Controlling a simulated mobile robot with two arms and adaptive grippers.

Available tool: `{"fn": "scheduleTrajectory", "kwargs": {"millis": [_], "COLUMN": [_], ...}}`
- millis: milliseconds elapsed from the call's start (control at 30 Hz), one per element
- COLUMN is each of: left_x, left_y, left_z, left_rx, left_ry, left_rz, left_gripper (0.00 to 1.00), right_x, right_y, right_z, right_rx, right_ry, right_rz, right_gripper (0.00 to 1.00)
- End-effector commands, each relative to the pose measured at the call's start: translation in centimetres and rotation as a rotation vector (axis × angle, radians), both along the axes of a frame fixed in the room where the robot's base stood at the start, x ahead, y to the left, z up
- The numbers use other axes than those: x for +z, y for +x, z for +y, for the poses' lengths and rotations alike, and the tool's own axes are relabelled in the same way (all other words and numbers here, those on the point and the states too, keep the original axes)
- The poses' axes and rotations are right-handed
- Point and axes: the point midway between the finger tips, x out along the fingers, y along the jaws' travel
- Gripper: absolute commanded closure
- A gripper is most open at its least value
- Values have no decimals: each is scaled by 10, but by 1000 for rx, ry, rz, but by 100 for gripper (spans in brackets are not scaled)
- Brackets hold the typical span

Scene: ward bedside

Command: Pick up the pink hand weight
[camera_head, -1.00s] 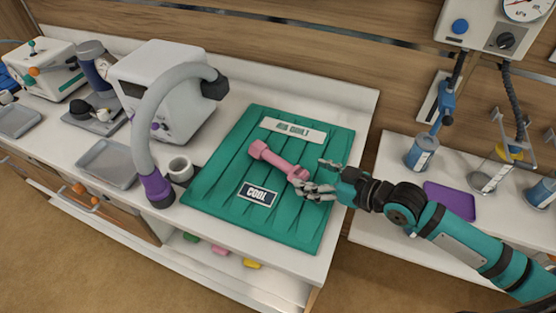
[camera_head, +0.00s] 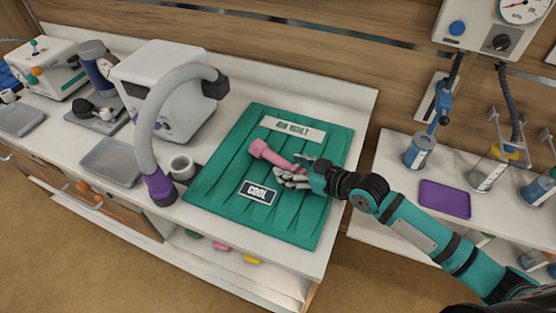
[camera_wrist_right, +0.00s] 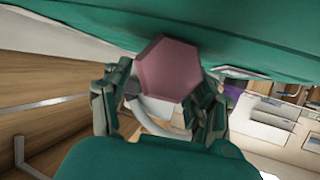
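The pink hand weight (camera_head: 272,155) lies on the ribbed green mat (camera_head: 230,165), between its two labels. Its left end is clear; its right end is partly hidden by my right gripper (camera_head: 298,169). The right gripper has come in from the right, low over the mat, with its fingers apart on either side of the weight. In the right wrist view the weight's hexagonal end (camera_wrist_right: 168,68) faces the camera between the fingers (camera_wrist_right: 160,105); contact with the fingers cannot be made out. My left gripper is not in view.
A purple tray (camera_head: 445,199) and blue canisters (camera_head: 419,152) are on the right-hand counter.

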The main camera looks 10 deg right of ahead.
Motion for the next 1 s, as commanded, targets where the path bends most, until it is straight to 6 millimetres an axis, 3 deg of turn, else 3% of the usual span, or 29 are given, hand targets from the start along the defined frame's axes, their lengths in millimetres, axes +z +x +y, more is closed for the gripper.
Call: {"fn": "scheduleTrajectory", "kwargs": {"millis": [33, 433, 800, 1000], "left_x": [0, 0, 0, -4], "left_y": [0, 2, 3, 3], "left_z": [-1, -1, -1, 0], "left_rx": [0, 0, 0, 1], "left_ry": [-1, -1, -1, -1], "left_rz": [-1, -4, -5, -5], "left_gripper": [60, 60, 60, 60], "right_x": [0, 0, 4, 17], "right_y": [0, 0, 1, 1], "right_z": [0, 0, 0, 0], "right_rx": [0, 0, 0, 0], "right_ry": [0, 0, 2, 3], "right_rz": [0, 0, -6, -9], "right_gripper": [50, 100, 100, 100]}}
